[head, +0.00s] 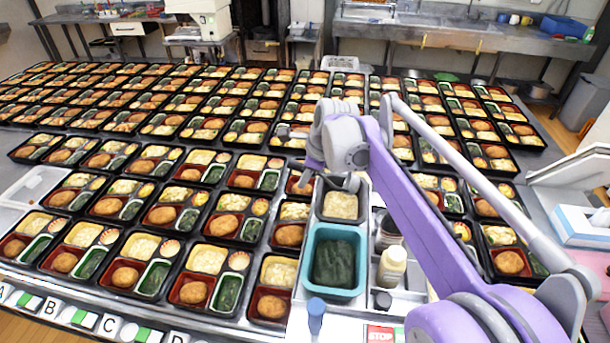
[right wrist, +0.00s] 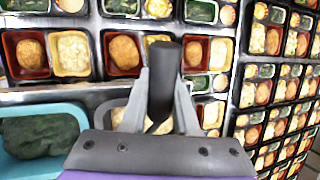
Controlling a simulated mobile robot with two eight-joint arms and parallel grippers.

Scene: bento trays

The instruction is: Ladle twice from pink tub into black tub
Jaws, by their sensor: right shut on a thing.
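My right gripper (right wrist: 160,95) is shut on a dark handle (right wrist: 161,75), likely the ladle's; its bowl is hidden. In the head view the gripper (head: 330,180) is over the trays, just behind a dark-rimmed tub (head: 342,222) of pale yellow food. The handle end (head: 285,131) points left. A teal tub (head: 361,247) with a dark green mass stands in front of the dark-rimmed tub; the teal tub also shows in the wrist view (right wrist: 60,108). I see no tub that is clearly pink; a pinkish patch (head: 590,264) at the right edge is too cut off to identify. My left gripper is out of view.
Rows of filled bento trays (head: 127,276) cover the table on both sides and behind. A cream bottle (head: 391,268) and small dark containers stand right of the teal tub. A blue-topped item (head: 316,308) stands in front. A clear empty container (head: 35,183) is at far left.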

